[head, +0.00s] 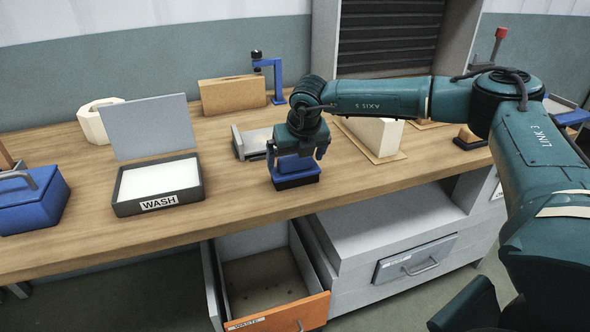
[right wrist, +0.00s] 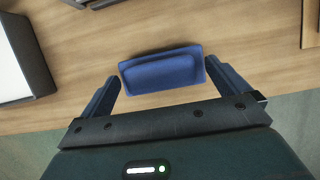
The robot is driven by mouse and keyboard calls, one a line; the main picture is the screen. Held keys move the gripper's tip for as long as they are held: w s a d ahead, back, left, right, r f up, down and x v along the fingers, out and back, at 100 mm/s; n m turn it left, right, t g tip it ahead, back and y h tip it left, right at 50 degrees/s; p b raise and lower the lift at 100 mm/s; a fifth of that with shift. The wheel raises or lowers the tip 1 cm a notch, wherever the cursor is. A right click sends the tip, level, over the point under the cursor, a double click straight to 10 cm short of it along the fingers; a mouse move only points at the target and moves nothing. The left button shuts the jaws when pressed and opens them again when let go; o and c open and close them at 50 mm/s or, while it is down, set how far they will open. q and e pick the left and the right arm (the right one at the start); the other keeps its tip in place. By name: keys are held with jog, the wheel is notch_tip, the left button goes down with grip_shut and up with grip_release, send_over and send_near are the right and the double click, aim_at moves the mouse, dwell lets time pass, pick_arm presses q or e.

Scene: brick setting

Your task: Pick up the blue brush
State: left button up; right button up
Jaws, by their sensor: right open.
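The blue brush (head: 297,169) stands on the wooden workbench near its front edge, with a dark base at the bottom. My right gripper (head: 295,156) is directly above it, pointing down, with one finger at each side. In the right wrist view, the brush's blue top (right wrist: 162,72) lies between the two spread fingers of the open gripper, and a gap shows beside the left finger. The right finger looks close to the brush; I cannot tell whether it touches. My left gripper is not in view.
Left of the brush is a WASH tray (head: 134,207) with a raised lid, then a blue toolbox (head: 32,202). A grey metal holder (head: 240,143) and a pale wedge (head: 374,136) stand behind. An open orange-fronted WASTE drawer (head: 280,313) juts out below.

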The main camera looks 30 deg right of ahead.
aim_at(296, 158)
jog(key=shift+c, duration=0.2)
jog(key=c, duration=1)
jog(key=shift+c, duration=0.2)
jog(key=shift+r, duration=0.1)
notch_tip(296, 158, up, 10)
jog(key=shift+b, duration=0.3)
jog(key=o, duration=0.4)
jog(key=shift+c, duration=1.1)
